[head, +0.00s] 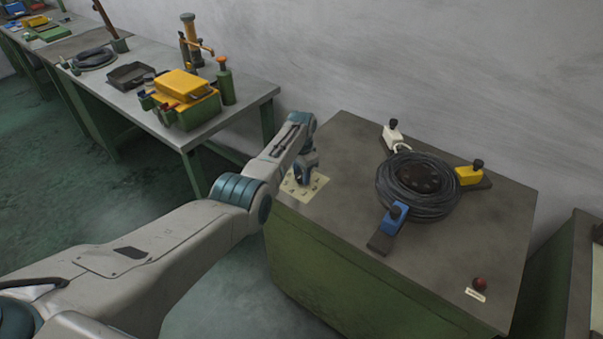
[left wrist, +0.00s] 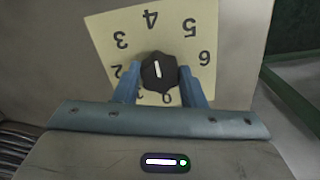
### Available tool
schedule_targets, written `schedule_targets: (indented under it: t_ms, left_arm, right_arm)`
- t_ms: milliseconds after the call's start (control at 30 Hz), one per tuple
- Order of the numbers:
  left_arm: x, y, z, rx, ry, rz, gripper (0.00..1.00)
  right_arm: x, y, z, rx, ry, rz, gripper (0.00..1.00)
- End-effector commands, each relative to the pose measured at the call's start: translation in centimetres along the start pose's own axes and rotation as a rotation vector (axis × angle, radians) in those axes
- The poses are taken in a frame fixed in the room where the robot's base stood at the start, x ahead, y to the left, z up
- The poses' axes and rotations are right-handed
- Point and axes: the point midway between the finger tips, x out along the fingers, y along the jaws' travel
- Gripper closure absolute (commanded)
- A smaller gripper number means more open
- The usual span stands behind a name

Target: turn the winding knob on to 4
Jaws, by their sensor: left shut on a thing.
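The winding knob (left wrist: 158,72) is a small black knob with a white line. It sits in the middle of a cream dial plate (left wrist: 105,28) with digits 0 to 6, upside down in the left wrist view. The white line lies roughly along the direction between 0 and 4; I cannot tell which end is the pointer. My left gripper (left wrist: 158,88) is shut on the knob, one blue finger on each side. In the head view my left gripper (head: 305,180) comes down over the plate (head: 319,184), hiding the knob. My right gripper is not in view.
The plate is on the left corner of a green cabinet top (head: 345,150). A black coil (head: 418,205) with white, yellow and blue clamps stands right of it. A red button (head: 480,284) is near the front right. A cluttered workbench (head: 245,100) stands behind left.

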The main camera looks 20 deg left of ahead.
Motion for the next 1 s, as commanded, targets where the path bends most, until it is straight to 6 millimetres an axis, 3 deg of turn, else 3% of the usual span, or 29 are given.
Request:
schedule_targets:
  t_ms: [100,133,233,667,1000]
  left_arm:
    - [-0.3,-0.1,-0.2,-0.001,0.006,-0.004,0.86]
    - [-0.3,-0.1,-0.2,-0.001,0.006,-0.004,0.61]
    - [-0.3,-0.1,-0.1,-0.001,0.005,-0.003,0.42]
    - [-1.0,-0.1,-0.1,-0.001,0.004,-0.003,0.41]
    - [-6.8,-0.1,-0.2,-0.001,0.007,-0.005,0.41]
  right_arm:
    - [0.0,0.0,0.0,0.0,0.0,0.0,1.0]
    - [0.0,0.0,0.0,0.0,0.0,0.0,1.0]
    - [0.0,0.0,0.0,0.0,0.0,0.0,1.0]
    - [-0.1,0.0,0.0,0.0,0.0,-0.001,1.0]
    - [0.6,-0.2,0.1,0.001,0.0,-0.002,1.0]
